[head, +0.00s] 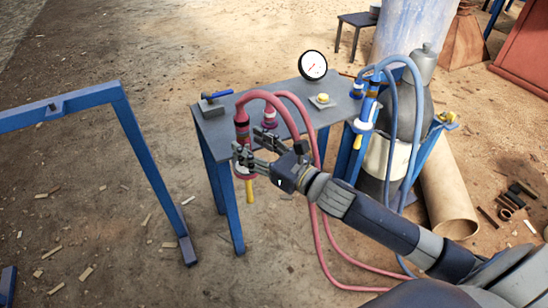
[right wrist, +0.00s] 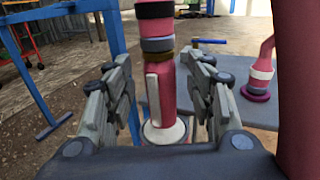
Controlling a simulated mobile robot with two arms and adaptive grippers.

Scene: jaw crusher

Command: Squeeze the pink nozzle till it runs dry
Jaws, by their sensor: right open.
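The pink nozzle (head: 241,125) hangs upright at the front edge of the small grey table, with a pink hose arching from its top and a yellow tip (head: 249,190) below. In the right wrist view the nozzle (right wrist: 166,90) stands between the fingers, showing dark and tan bands, a pale lever on its side and a white flange at the bottom. My right gripper (head: 240,158) is open around the nozzle; in the right wrist view, gaps show between it and both fingers (right wrist: 160,95). My left gripper is not in view.
The grey table (head: 285,100) carries a blue-handled tool (head: 217,96), a round gauge (head: 313,65), a yellow button (head: 323,99) and a second pink fitting (head: 270,116). A blue nozzle (head: 366,110) hangs at right by a gas cylinder (head: 410,120). A blue frame (head: 146,155) stands left; open ground lies between.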

